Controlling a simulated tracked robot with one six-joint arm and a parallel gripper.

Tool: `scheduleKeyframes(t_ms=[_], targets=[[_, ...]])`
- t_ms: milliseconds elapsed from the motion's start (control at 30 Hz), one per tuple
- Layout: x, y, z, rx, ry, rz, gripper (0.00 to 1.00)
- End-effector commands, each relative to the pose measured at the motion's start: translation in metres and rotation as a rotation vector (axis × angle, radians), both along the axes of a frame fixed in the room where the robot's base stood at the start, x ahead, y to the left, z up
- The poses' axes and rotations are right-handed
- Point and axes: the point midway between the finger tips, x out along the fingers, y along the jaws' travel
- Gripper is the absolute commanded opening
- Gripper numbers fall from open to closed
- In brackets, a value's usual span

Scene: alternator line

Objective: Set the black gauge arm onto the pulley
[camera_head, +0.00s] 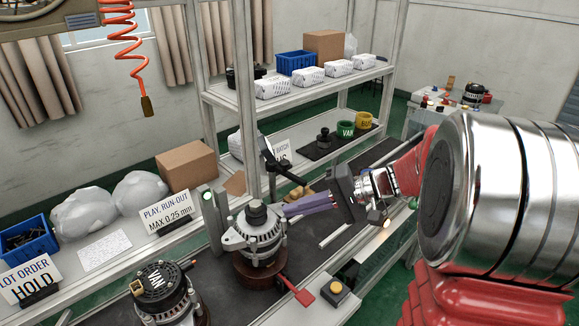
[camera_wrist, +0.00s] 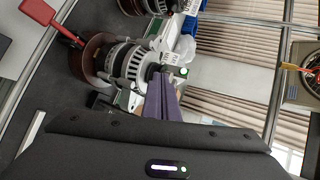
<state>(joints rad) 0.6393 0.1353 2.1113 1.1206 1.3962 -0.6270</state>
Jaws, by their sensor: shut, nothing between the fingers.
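The alternator (camera_head: 258,236) stands upright on a brown round base on the bench, its dark pulley (camera_head: 256,212) on top. It also shows in the wrist view, with the pulley (camera_wrist: 153,73) at the fingertips. A slim black arm (camera_head: 285,170), which looks like the gauge arm, slants up and away behind the alternator, apart from the pulley. My gripper (camera_head: 285,211) has its purple fingers together, empty, tips just right of the pulley. Whether they touch it I cannot tell. The fingers also show in the wrist view (camera_wrist: 160,82). I cannot make out the gauge arm there.
A grey post (camera_head: 214,222) with a lit lamp stands left of the alternator. A red lever (camera_head: 297,291) juts out at its front right. A second alternator (camera_head: 163,293) stands front left. A yellow button box (camera_head: 336,289) sits at the bench edge. A shelf upright rises behind.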

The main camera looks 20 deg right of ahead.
Motion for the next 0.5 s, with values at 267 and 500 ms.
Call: scheduleKeyframes(t_ms=[267,500], targets=[[0.043,-0.085,0.0,0.21,-0.152,-0.182,0.0],[0.059,-0.154,-0.003,0.313,-0.285,-0.32,0.0]])
